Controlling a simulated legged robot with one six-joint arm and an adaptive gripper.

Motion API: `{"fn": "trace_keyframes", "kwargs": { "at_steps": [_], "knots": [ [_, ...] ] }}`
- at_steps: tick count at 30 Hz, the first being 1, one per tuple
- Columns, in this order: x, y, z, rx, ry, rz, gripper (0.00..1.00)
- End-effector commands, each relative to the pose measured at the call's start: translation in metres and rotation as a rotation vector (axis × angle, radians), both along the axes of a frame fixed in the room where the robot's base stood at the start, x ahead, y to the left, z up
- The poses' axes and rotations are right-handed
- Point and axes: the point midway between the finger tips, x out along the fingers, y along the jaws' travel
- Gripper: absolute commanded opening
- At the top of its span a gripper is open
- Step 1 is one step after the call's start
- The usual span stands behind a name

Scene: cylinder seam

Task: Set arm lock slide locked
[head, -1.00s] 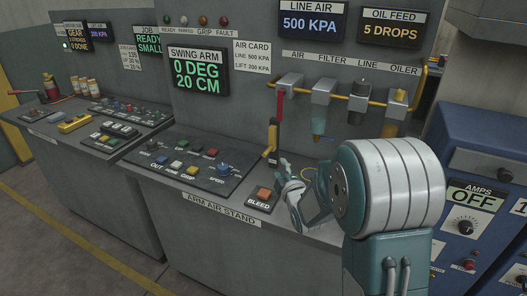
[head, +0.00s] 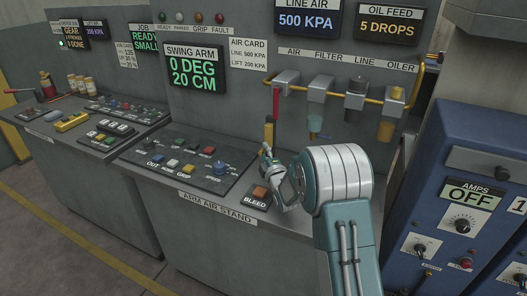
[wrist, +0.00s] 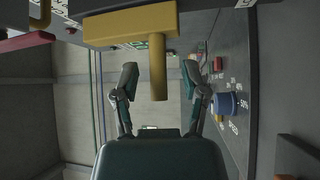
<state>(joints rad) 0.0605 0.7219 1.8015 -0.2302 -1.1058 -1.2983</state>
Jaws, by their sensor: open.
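A yellow upright piece (head: 269,131) stands at the back of the arm air stand; it appears to be the lock slide, though I see no label on it. In the wrist view it is a yellow block with a round peg (wrist: 158,75) sticking out. My gripper (head: 270,164) is at its foot, above the stand top near the BLEED button. In the wrist view my open fingers (wrist: 160,90) are on either side of the peg, with visible gaps on both sides. In the head view my gripper and wrist hide part of the stand behind them.
A red lever (head: 276,100) hangs just above the yellow piece, below the air line units. The BLEED button (head: 260,192) is close under my gripper. The blue SPEED knob (head: 220,167) and several buttons lie to the left. A blue cabinet (head: 456,180) stands at right.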

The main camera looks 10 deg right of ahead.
Motion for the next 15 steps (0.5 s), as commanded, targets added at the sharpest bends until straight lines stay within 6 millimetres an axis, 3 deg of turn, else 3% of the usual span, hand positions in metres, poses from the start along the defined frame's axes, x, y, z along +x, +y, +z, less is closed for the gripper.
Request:
{"fn": "trace_keyframes", "kwargs": {
  "at_steps": [12, 15],
  "knots": [
    [0.0107, 0.0022, 0.0018, 0.001, 0.0, 0.0, 0.57],
    [0.0106, 0.002, 0.0018, 0.001, 0.0, 0.0, 0.12]
  ]
}}
